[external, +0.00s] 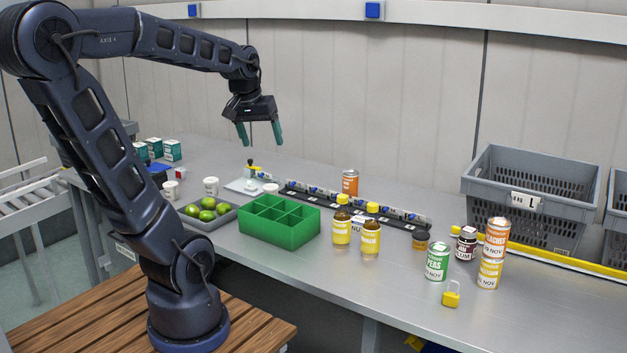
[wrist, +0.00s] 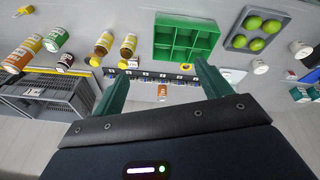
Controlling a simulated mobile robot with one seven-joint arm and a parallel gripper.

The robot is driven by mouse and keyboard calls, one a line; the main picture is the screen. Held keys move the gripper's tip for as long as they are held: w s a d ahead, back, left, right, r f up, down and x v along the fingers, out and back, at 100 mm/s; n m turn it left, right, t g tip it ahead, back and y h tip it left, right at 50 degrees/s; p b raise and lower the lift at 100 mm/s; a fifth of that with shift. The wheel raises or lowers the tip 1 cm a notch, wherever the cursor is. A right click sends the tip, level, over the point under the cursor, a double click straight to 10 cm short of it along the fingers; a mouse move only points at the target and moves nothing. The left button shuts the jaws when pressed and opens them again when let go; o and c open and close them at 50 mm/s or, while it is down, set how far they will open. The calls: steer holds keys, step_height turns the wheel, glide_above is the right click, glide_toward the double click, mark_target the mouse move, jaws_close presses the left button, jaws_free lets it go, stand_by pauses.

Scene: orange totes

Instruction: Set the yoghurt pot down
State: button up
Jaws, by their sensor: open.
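Two white pots that look like yoghurt pots stand upright on the grey bench at left: one (external: 211,186) behind the tray of limes, the other (external: 170,190) further left. They also show at the right of the wrist view, one (wrist: 260,67) nearer the middle and one (wrist: 301,50) near the edge. I cannot tell which one the task means. My gripper (external: 260,134) hangs well above the bench with its green fingers apart and nothing between them. In the wrist view the open fingers (wrist: 161,88) frame empty air.
A green divided box (external: 279,241) and a grey tray of limes (external: 184,213) sit near the front edge. A row of small items (external: 350,204) runs behind. Bottles and cans (external: 436,262) stand right, before a grey crate (external: 530,198). Bare bench lies at front right.

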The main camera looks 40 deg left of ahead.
steer(key=s+d+f+m, duration=0.1)
steer(key=s+m, duration=0.1)
steer(key=s, duration=0.2)
steer(key=s+d+m+t, duration=0.1)
steer(key=s, duration=0.3)
steer(key=shift+s+d+f+m, duration=0.25)
steer(key=shift+s+f+m, duration=0.05)
steer(key=shift+f+m, duration=0.1)
